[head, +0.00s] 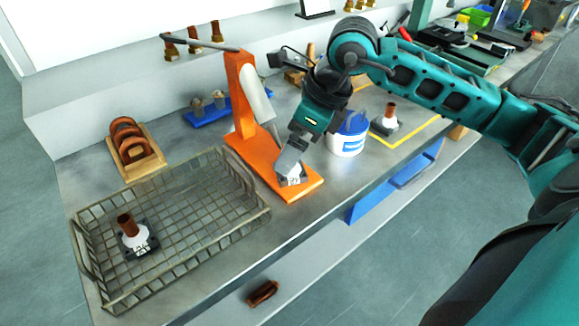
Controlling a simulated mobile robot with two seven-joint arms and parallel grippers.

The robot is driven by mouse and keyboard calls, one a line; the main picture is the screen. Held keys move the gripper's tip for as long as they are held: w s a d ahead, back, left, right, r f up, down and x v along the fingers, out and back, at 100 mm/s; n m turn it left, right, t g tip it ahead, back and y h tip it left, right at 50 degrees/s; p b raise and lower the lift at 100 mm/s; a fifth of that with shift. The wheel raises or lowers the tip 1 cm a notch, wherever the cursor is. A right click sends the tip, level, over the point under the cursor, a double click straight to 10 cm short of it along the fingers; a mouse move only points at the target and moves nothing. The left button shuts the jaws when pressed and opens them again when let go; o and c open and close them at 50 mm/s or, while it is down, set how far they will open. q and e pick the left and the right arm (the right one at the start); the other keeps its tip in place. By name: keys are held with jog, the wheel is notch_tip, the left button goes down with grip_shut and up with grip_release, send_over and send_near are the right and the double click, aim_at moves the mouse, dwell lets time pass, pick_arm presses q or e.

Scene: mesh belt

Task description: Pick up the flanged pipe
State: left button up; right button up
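A second flanged pipe (133,238), with a copper-brown tube, stands upright in the wire basket (205,217). A third flanged pipe (386,121) stands upright on the bench within yellow tape. My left gripper is not in view.
The orange press (243,98) has a lever overhead, left of my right gripper. A white-and-blue tub (347,137) stands just right of the gripper. A wooden holder with brown rings (132,148) and a blue tray (213,110) are farther left. Bench between basket and press is narrow.

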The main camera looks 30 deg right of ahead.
aim_at(298, 174)
jog(key=x, duration=0.5)
jog(key=shift+s, duration=0.15)
jog(key=shift+f, duration=0.35)
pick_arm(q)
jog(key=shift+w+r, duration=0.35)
pick_arm(e)
jog(key=shift+c, duration=0.2)
